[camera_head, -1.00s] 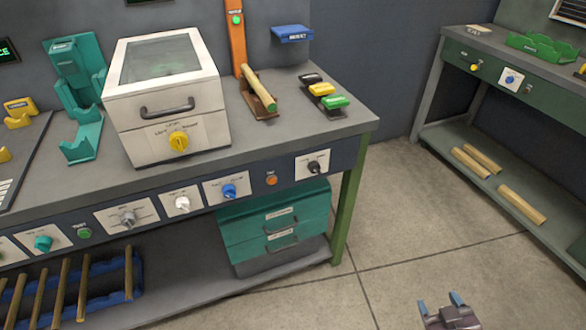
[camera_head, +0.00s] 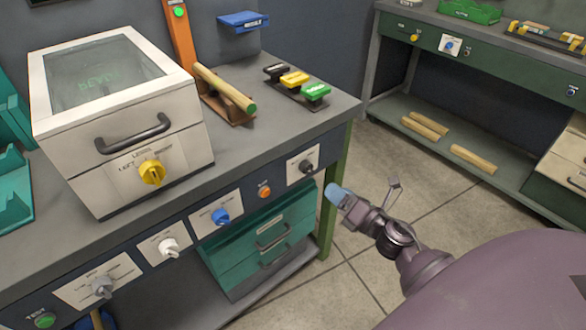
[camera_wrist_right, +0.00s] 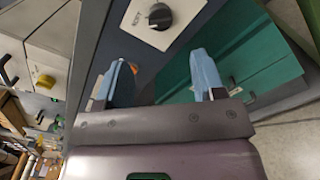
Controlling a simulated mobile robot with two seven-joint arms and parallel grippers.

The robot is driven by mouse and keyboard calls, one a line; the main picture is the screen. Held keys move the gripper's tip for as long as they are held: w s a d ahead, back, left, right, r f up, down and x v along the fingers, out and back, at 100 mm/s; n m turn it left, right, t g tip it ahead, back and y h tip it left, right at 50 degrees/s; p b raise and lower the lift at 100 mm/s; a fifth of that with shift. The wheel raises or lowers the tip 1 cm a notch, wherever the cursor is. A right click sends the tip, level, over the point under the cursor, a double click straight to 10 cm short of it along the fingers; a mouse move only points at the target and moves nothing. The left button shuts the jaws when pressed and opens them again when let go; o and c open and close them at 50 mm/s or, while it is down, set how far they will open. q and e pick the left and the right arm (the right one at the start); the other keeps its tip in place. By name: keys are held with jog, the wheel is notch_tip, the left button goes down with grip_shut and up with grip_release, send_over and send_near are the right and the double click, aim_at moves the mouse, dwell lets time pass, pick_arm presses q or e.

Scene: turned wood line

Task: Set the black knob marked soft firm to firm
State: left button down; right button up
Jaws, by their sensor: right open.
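The black knob (camera_head: 306,166) sits on a white plate at the right end of the bench's front panel. In the right wrist view the black knob (camera_wrist_right: 160,16) is at the top, beyond the fingertips, with small lettering on its plate that I cannot read surely. My right gripper (camera_head: 342,198) is in front of the panel, a little right of and below the knob in the head view. In the wrist view its two blue fingers (camera_wrist_right: 163,76) are apart with nothing between them, and clear of the knob. My left gripper is not in view.
Left of the knob on the panel are an orange button (camera_head: 264,191), a blue knob (camera_head: 221,216) and a white knob (camera_head: 169,247). Teal drawers (camera_head: 262,243) stand below. A white box with a yellow knob (camera_head: 152,172) is on the bench. The floor to the right is open.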

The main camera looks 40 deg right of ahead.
aim_at(311, 171)
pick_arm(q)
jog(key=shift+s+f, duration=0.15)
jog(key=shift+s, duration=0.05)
pick_arm(e)
jog(key=w, duration=0.7)
jog(key=w+a, duration=0.1)
jog(key=w, duration=0.2)
jog(key=shift+w, duration=0.4)
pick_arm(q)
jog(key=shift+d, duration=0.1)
pick_arm(e)
jog(key=shift+c, duration=0.2)
jog(key=c, duration=0.9)
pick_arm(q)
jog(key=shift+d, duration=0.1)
